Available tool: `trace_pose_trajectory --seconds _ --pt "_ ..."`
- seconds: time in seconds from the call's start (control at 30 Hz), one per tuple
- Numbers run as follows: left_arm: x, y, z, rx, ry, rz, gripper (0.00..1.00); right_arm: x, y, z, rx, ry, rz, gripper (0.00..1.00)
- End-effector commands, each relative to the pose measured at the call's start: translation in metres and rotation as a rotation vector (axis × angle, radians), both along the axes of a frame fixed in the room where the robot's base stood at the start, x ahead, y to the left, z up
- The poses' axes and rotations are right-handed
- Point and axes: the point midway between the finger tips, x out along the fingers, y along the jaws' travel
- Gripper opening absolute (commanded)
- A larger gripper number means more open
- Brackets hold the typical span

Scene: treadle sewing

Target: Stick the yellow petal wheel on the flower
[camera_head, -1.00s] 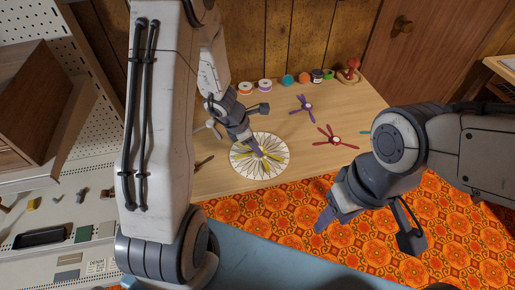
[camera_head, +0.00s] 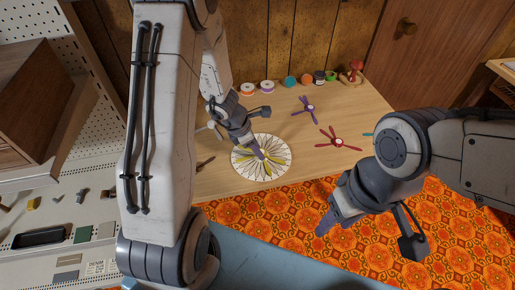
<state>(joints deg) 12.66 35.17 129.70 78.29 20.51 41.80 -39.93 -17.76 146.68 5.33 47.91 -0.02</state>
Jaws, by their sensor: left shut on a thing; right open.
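The flower (camera_head: 237,162) is a round white disc with dark radiating lines, lying flat on the wooden table. My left gripper (camera_head: 260,155) points down at the disc's centre and is shut on the yellow petal wheel. The fingers hide the wheel's hub, and I cannot tell whether the wheel touches the disc. My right gripper (camera_head: 325,226) is open and empty, above the orange patterned floor in front of the table.
A purple petal wheel (camera_head: 305,108) and a red petal wheel (camera_head: 337,142) lie on the table to the right. Thread spools (camera_head: 268,87) and a red pincushion-like object (camera_head: 355,66) line the back edge.

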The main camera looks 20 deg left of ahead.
Motion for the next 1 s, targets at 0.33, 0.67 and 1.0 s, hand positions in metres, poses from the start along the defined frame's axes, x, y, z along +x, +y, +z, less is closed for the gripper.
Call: trace_pose_trajectory --seconds 0.33,0.67,1.0 --pt "0.000 0.000 -0.002 0.000 0.000 0.000 0.00 0.000 0.000 -0.002 0.000 0.000 0.000 0.50" --pt "0.000 0.000 -0.002 0.000 0.000 0.000 0.75 0.000 0.000 -0.002 0.000 0.000 0.000 0.50" --pt "-0.003 0.005 0.016 0.000 -0.002 0.001 0.75 0.000 0.000 0.008 0.000 0.000 0.000 0.50"
